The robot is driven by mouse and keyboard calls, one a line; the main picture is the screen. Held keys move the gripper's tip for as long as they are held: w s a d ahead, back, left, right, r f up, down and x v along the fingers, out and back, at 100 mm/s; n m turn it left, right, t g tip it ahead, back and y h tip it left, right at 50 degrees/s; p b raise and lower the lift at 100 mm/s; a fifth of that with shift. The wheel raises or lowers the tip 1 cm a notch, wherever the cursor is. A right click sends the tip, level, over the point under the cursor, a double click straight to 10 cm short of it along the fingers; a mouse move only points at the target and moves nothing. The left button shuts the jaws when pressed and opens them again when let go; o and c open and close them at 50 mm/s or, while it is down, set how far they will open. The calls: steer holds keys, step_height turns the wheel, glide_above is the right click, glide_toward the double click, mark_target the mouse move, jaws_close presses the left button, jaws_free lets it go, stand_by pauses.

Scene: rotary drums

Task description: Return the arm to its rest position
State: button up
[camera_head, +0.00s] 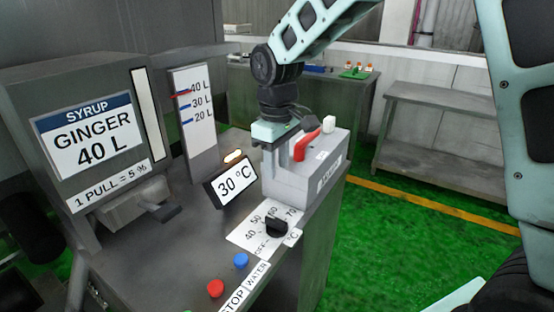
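My arm (315,30), pale green with black joints, reaches in from the top of the view and bends down at a black wrist. My gripper (272,158) points down beside the left end of the grey box on the console. The red lever (307,145) on that box is just to the right of my gripper. Whether the gripper touches the box or the lever is unclear. Its fingertips are small and partly lost against the grey box, so I cannot tell whether they are open or shut.
The console (190,262) carries a dial (277,227), a 30 °C display (231,184), a red button (215,288) and a blue button (241,260). A syrup dispenser (85,140) stands left. A grey bench (445,98) stands right, beyond open green floor (385,245).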

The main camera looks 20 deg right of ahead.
steer(key=shift+r, duration=0.55)
steer(key=s+a+f, duration=0.1)
steer(key=s+a, duration=0.2)
steer(key=s, duration=1)
steer(key=s+a+f, duration=0.1)
steer(key=s+a, duration=0.2)
steer(key=s, duration=1.1)
steer(key=shift+a+f+n+y, duration=0.2)
steer(key=shift+f+n+y, duration=0.05)
steer(key=shift+n+y, duration=0.05)
